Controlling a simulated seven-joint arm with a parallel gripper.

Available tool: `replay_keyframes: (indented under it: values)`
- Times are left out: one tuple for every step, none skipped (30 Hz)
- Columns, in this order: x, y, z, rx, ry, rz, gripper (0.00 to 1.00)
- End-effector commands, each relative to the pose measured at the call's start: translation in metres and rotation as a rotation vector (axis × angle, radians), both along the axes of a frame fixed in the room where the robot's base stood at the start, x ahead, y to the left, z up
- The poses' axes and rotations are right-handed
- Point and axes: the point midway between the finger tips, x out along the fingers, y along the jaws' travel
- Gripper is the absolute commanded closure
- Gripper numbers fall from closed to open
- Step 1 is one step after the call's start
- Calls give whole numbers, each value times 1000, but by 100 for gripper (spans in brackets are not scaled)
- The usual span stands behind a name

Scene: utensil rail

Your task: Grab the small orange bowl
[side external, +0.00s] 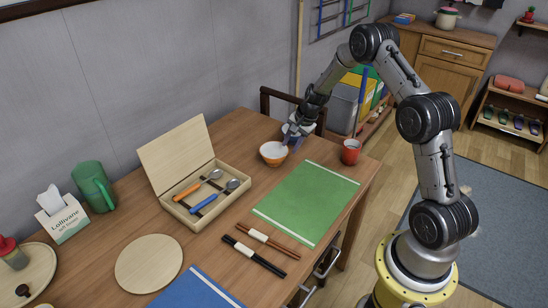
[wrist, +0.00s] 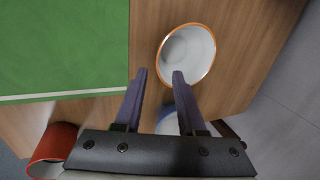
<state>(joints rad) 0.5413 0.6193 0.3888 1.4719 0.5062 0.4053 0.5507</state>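The small orange bowl (side external: 273,153) stands upright on the wooden table, left of my gripper (side external: 290,140) in the side external view. Its inside is white and looks empty. In the wrist view the bowl (wrist: 188,53) lies just beyond the fingertips, its near rim close to the right finger. My gripper (wrist: 159,74) is open, with a gap between its two purple-grey fingers and nothing between them. I cannot tell whether a fingertip touches the rim.
A white and blue vessel (wrist: 168,122) is partly hidden behind my fingers. A red cup (side external: 351,152) stands to the right. A green mat (side external: 306,203) lies in front of the bowl. An open wooden box (side external: 177,206) with utensils is to the left.

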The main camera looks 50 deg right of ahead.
Motion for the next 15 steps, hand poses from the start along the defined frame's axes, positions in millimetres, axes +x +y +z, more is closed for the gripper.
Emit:
replay_keyframes:
  values:
    - [3,0,-8,1,1,-1,61]
    - [4,1,-10,1,1,-1,61]
    - [5,1,-13,1,0,-1,61]
    - [6,1,-15,1,0,-1,61]
    - [6,1,-17,1,0,0,61]
    - [7,1,-18,1,0,0,61]
    - [7,1,-20,1,0,1,61]
    - [8,1,-21,1,0,1,61]
    - [10,1,-25,1,1,1,61]
    - [11,1,-28,1,1,1,61]
    - [13,1,-33,1,1,1,61]
    - [15,1,-38,1,1,1,61]
    - [17,1,-43,1,2,2,61]
    - [19,1,-47,1,1,2,61]
    - [21,1,-52,1,1,2,61]
